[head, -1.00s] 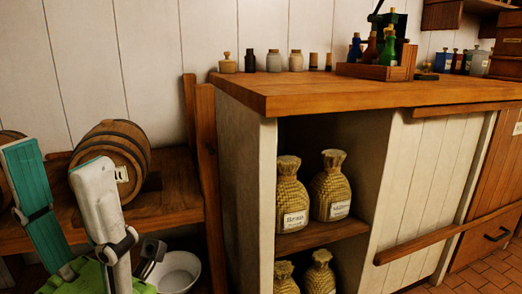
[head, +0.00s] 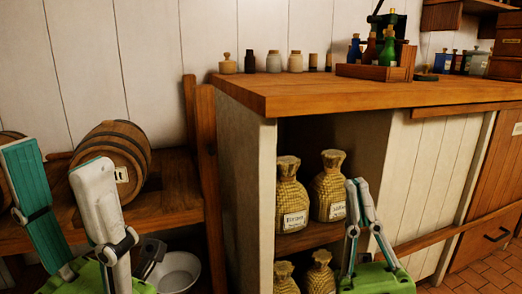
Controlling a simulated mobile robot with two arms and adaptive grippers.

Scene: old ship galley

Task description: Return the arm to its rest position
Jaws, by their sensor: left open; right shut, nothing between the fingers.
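My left gripper (head: 57,165) is at the lower left, its white and teal fingers spread wide and pointing up. Nothing is between them. It appears in front of the wooden bench and a small barrel. My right gripper (head: 357,186) is at the lower middle, fingers up and tips together, with nothing held. It appears in front of the cabinet's open shelf and sliding door, and hides part of the shelf edge. Both arms behind the grippers are out of view below.
The cabinet (head: 244,170) has a wooden top (head: 330,92) with small jars and a bottle rack (head: 372,71). Labelled woven sacks (head: 291,200) stand on its shelves. The barrel (head: 115,160) lies on the bench (head: 180,200). A white bowl (head: 178,270) is below.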

